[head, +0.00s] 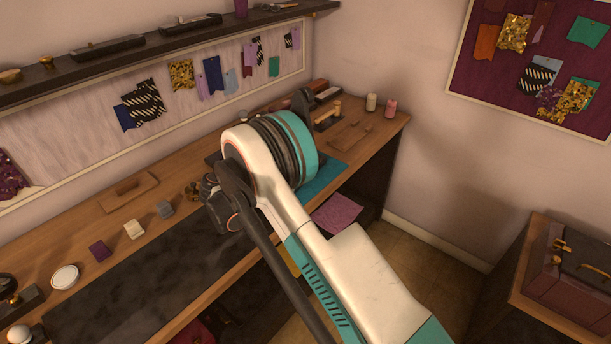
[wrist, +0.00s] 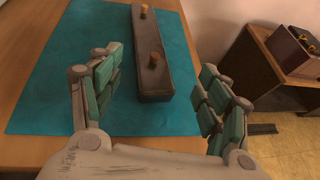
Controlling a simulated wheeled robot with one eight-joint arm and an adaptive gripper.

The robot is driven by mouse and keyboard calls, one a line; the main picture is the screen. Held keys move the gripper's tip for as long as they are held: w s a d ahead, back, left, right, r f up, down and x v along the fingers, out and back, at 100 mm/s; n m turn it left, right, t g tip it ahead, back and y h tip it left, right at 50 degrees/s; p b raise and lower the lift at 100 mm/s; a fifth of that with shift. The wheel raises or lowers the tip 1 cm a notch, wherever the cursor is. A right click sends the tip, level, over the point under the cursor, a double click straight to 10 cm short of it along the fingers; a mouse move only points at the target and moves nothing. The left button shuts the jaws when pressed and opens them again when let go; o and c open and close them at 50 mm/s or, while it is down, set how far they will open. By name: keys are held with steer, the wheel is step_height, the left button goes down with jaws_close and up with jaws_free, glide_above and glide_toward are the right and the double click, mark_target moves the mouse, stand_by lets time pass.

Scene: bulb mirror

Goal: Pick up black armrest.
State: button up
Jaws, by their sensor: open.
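The fingers appear apart from the bar, and nothing is held. In the head view my arm hides the armrest and the gripper; only part of the teal mat (head: 325,178) shows.
The wooden bench (head: 90,225) carries small blocks, a white round dish (head: 65,276) and two spools (head: 390,108). A shelf (head: 140,50) runs along the wall above it. A dark red box (head: 575,265) stands on a separate cabinet at right. Open floor lies between.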

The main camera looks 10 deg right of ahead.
steer(key=b+x, duration=0.2)
steer(key=x, duration=0.2)
steer(key=shift+w+f, duration=0.25)
steer(key=shift+w, duration=0.05)
steer(key=shift+w+d+f, duration=0.1)
steer(key=shift+w+d, duration=0.1)
steer(key=shift+d, duration=0.25)
steer(key=c, duration=1.4)
steer(key=shift+o, duration=0.2)
